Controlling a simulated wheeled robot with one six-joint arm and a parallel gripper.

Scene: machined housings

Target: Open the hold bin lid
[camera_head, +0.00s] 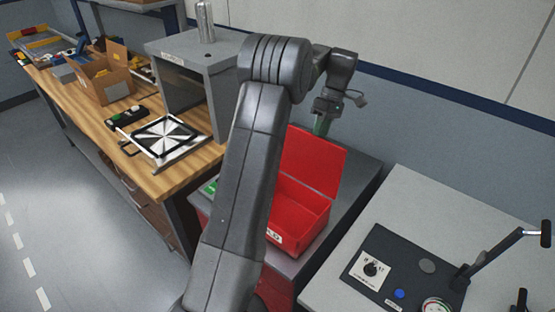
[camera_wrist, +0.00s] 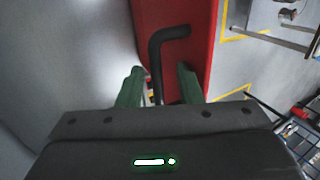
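The red hold bin (camera_head: 300,213) stands on a grey cabinet, partly hidden behind my arm. Its red lid (camera_head: 313,162) is raised, standing steeply up at the back, and the inside shows. The two green fingers of my gripper (camera_wrist: 160,68) are apart, one on each side of the handle. Gaps show between the handle and both fingers.
A wooden bench (camera_head: 190,180) at left holds a grey box housing (camera_head: 190,45), a cardboard box (camera_head: 103,75) and a black-and-white target plate (camera_head: 165,138). At right, a pale table (camera_head: 420,200) carries a control panel (camera_head: 385,268) with a lever (camera_head: 490,255). Floor is clear at lower left.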

